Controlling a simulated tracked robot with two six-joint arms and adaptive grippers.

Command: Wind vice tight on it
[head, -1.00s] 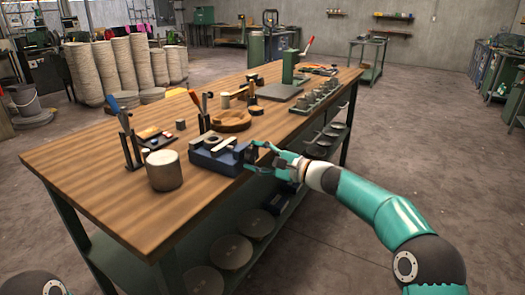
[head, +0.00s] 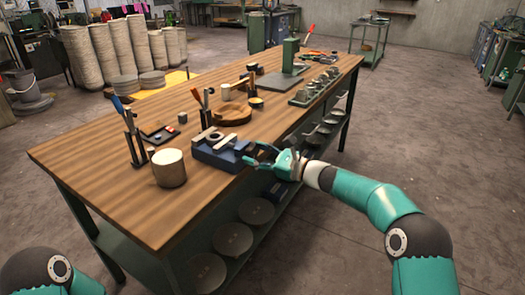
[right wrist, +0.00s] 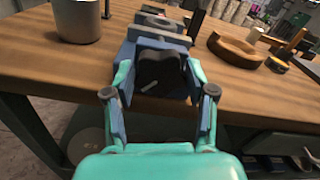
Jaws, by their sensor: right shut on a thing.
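The blue vice (head: 222,155) stands at the near right edge of the wooden bench, with grey jaw plates on top. A grey piece with a dark round hole (head: 215,137) sits between the jaws. In the right wrist view the vice (right wrist: 127,52) is straight ahead, with a dark knob (right wrist: 160,70) on its near end. My right gripper (head: 257,160) is at that end, its fingers on either side of the knob and shut on it; in the right wrist view the fingers (right wrist: 160,92) flank it. My left gripper is out of view.
A pale cylinder (head: 169,168) stands left of the vice. A tool holder with a blue handle (head: 133,140) and a round wooden bowl-like piece (head: 232,115) are near. Discs lie on the lower shelf (head: 232,238). Floor right of the bench is clear.

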